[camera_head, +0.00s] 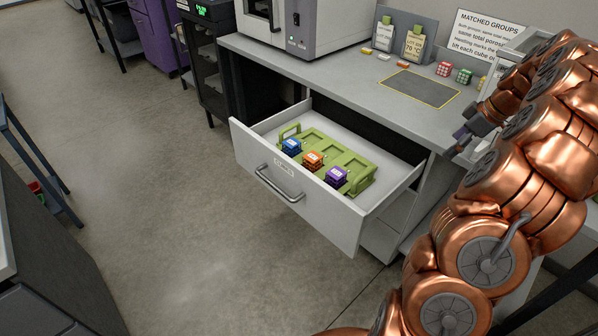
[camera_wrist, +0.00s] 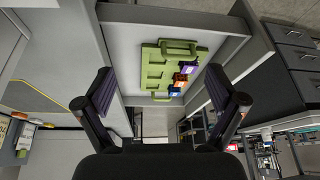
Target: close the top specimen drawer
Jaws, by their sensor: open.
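The top specimen drawer (camera_head: 295,210) is pulled well out from under the bench. Its white front carries a grey bar handle (camera_head: 279,184). Inside lies a green tray (camera_head: 349,163) with a blue specimen (camera_head: 291,147), an orange specimen (camera_head: 312,160) and a purple specimen (camera_head: 336,177) in it. The drawer's inside (camera_wrist: 125,60) also shows in the wrist view, with the green tray (camera_wrist: 153,70). My gripper (camera_wrist: 162,88) is open and empty, with its two fingers spread apart in front of the drawer view. In the head view my copper arm hides the bench's right side.
The grey bench top (camera_head: 345,75) above the drawer holds an oven-like machine (camera_head: 300,25), a dark mat (camera_head: 418,88), small cubes (camera_head: 445,69) and a sign (camera_head: 487,35). A dark cabinet (camera_head: 207,60) stands left of the bench. The floor (camera_head: 150,190) before the drawer is clear.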

